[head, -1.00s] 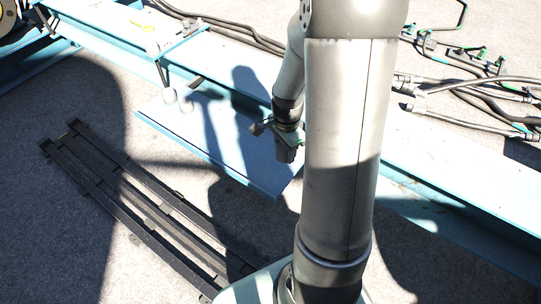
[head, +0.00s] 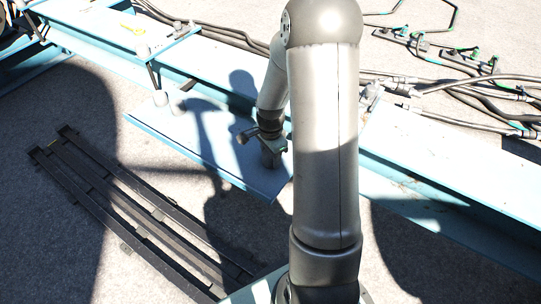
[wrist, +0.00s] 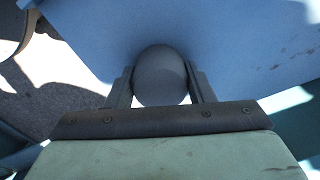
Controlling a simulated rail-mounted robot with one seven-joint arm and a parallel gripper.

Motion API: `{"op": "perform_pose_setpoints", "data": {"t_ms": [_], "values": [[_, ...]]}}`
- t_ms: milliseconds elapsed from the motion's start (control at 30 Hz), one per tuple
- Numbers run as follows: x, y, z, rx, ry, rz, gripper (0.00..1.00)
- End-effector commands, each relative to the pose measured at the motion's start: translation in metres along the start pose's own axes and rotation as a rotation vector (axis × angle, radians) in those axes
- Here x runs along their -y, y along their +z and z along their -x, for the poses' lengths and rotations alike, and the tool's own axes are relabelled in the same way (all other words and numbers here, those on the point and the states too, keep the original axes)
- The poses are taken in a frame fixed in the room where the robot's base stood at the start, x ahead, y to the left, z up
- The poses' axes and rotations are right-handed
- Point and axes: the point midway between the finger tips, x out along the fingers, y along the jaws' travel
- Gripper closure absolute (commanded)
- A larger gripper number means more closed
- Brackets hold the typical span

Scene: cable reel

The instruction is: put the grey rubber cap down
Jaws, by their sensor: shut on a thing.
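My gripper (wrist: 160,72) is shut on the grey rubber cap (wrist: 160,82), a smooth, rounded, dark grey piece held between the two fingers in the wrist view. The light blue plate (wrist: 240,50) lies beyond the cap; I cannot tell whether the cap touches it. In the head view my gripper (head: 269,157) is over the right end of the blue plate (head: 195,145), partly in shadow. The cap is hard to tell from the fingers there.
Two pale rounded pieces (head: 160,98) stand at the plate's far left. A long blue beam (head: 430,175) runs behind, with hoses and fittings (head: 480,65) at right. Dark rails (head: 130,205) lie on the floor at left. The plate's middle is clear.

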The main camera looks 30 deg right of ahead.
Motion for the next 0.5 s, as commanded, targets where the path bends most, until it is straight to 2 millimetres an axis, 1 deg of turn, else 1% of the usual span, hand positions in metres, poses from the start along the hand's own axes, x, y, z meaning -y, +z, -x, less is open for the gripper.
{"op": "perform_pose_setpoints", "data": {"t_ms": [133, 167, 200, 233, 500], "values": [[-0.0003, -0.0001, -0.0047, 0.0, 0.001, 0.0, 0.74], [-0.0003, -0.0003, -0.0039, 0.0, 0.0, -0.001, 0.46], [-0.0003, -0.0003, -0.0034, 0.0, 0.0, -0.001, 0.35], [-0.0003, -0.0003, -0.0034, 0.0, 0.0, -0.001, 0.3], [-0.0003, -0.0002, -0.0024, 0.0, 0.001, 0.0, 0.3]]}}
